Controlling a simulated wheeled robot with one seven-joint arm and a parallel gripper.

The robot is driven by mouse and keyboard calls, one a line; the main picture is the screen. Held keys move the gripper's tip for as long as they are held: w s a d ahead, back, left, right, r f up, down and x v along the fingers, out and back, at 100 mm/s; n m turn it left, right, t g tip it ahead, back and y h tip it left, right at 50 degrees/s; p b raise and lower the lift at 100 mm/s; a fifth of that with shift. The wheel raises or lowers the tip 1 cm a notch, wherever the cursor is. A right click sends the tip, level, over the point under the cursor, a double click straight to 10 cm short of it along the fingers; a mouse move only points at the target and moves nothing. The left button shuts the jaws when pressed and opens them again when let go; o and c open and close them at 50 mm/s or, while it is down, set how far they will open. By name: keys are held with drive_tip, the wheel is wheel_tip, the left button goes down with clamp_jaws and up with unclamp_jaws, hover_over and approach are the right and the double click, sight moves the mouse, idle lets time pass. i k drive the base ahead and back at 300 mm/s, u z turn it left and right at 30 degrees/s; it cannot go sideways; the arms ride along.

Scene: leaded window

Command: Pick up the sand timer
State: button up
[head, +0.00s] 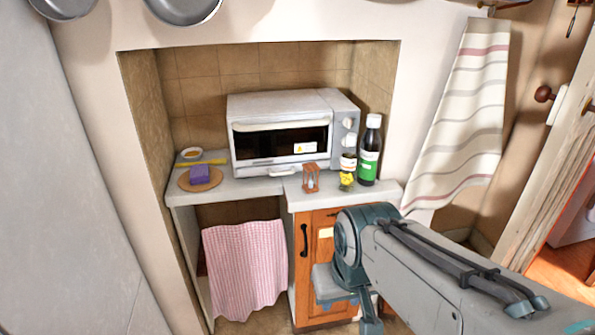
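The sand timer (310,178) is a small brown wooden-framed timer. It stands upright on the grey counter (240,189), near its front edge, just in front of the right part of the toaster oven. My arm reaches in from the lower right. The end with my gripper (350,300) is low, in front of the wooden cabinet door, below the counter top and apart from the timer. The arm partly hides the gripper, and whether its fingers are open or shut does not show.
The toaster oven (280,130) stands behind the timer. A small yellow-labelled jar (348,166), a small yellow item (346,180) and a dark green-labelled bottle (370,152) stand close on its right. A round board (185,183) with a purple block (201,173) lies left.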

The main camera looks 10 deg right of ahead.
sight(310, 187)
drive_tip(key=k, duration=0.5)
drive_tip(key=u, duration=0.5)
drive_tip(key=i, duration=1.4)
drive_tip(key=z, duration=0.55)
